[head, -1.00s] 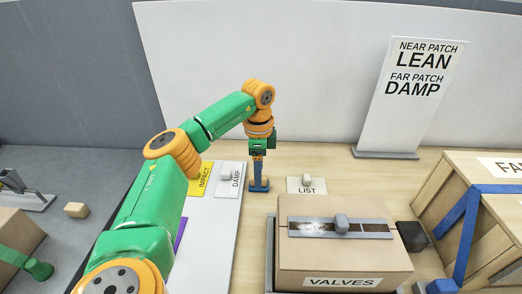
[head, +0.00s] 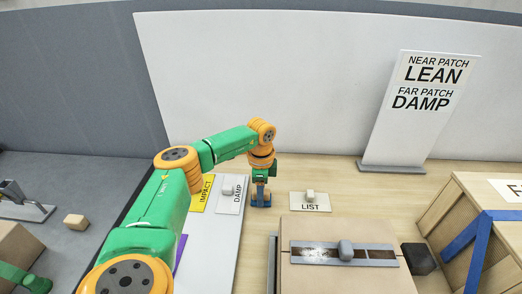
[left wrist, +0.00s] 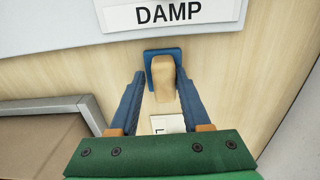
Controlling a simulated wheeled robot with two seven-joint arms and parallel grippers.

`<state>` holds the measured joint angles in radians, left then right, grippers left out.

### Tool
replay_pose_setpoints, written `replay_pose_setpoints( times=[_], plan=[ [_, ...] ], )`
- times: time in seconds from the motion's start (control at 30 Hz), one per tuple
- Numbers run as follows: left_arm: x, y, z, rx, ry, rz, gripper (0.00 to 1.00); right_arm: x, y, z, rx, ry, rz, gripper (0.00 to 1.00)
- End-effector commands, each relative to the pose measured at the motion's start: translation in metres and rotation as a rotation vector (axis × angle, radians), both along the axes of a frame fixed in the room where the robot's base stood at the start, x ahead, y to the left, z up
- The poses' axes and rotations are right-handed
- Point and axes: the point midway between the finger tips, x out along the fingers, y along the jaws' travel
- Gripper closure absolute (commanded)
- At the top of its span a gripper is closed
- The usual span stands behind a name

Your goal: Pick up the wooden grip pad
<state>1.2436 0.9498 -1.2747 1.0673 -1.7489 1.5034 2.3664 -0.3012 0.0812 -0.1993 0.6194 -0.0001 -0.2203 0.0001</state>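The wooden grip pad (left wrist: 163,72) is a tan block on a blue square base (left wrist: 151,56). In the left wrist view it stands between the two blue fingers of my left gripper (left wrist: 160,80), which is open. A gap shows on the left of the block and a narrower one on the right; contact is not visible. In the head view my left gripper (head: 260,193) points down over the blue base (head: 266,204), and the block is mostly hidden by the fingers. My right gripper is in neither view.
A pale board with a DAMP card (head: 231,197) and a yellow IMPACT card (head: 202,194) lies left of the gripper. A LIST card (head: 312,208) with a small block is to the right. A cardboard box (head: 300,284) with a metal strip stands in front.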

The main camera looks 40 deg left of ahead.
Motion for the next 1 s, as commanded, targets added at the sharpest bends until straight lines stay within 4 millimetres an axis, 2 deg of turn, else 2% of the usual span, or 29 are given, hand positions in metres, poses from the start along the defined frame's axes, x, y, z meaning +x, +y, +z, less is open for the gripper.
replay_pose_setpoints(
  times=[0.03, 0.13, 0.47, 0.57, 0.8, 0.9, 1.0],
  plan=[
    [0.000, 0.000, 0.000, 0.000, 0.000, 0.000, 0.73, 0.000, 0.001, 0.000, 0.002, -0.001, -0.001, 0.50],
    [0.000, 0.000, 0.000, 0.000, 0.000, 0.000, 1.00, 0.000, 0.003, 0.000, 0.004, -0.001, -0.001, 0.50],
    [0.000, 0.000, 0.004, 0.000, -0.001, 0.000, 1.00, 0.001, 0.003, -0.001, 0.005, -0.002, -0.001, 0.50],
    [0.002, 0.000, 0.024, -0.001, -0.007, -0.002, 1.00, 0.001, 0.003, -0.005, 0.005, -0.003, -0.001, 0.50],
    [0.001, 0.000, 0.084, -0.001, -0.005, -0.001, 1.00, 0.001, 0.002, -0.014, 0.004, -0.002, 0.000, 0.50],
    [0.001, 0.000, 0.097, -0.001, -0.003, 0.001, 1.00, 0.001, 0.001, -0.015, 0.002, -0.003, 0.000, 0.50],
    [0.000, 0.000, 0.101, -0.001, 0.001, 0.000, 1.00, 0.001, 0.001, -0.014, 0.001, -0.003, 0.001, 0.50]
  ],
)
